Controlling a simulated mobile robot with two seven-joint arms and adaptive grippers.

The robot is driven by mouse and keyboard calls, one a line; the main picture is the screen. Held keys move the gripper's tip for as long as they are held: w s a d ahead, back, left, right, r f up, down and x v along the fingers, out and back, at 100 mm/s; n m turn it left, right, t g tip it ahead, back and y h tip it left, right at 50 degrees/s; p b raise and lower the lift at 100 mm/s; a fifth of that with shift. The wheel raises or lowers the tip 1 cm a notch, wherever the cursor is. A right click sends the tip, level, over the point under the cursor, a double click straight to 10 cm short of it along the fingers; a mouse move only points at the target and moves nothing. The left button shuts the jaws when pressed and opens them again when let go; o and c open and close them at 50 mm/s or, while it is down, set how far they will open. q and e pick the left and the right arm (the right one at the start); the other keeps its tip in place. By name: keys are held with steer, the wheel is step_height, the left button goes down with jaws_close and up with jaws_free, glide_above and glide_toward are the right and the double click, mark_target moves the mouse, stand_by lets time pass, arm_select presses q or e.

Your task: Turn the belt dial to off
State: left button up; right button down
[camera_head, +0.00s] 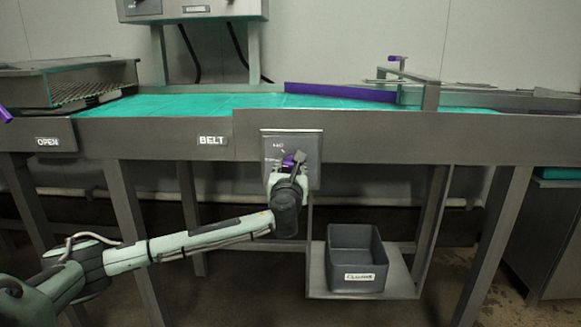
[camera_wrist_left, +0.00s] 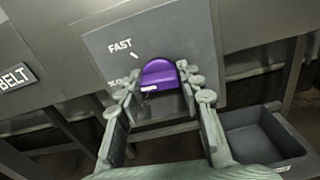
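The belt dial is a purple knob (camera_wrist_left: 160,75) on a grey panel (camera_wrist_left: 100,45) in the left wrist view, with a pale mark at its lower left. The panel reads FAST above left; a lower label is partly hidden by a finger. In the head view the dial (camera_head: 289,160) is partly covered by my left gripper (camera_head: 296,165). My left gripper's fingers (camera_wrist_left: 160,82) are apart, one on each side of the knob, very close to it. I cannot tell whether they touch it. My right gripper is not in view.
A BELT sign (camera_head: 212,141) is left of the panel on the conveyor frame; an OPEN sign (camera_head: 48,142) is farther left. The teal belt (camera_head: 190,103) runs above. A grey bin (camera_head: 356,262) stands on a low shelf (camera_head: 318,283) at lower right.

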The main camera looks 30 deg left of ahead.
arm_select(q)
steer(key=c, duration=0.3)
steer(key=shift+n, duration=0.3)
steer(key=n, duration=0.6)
steer(key=shift+f, duration=0.1)
steer(key=shift+n, duration=1.8)
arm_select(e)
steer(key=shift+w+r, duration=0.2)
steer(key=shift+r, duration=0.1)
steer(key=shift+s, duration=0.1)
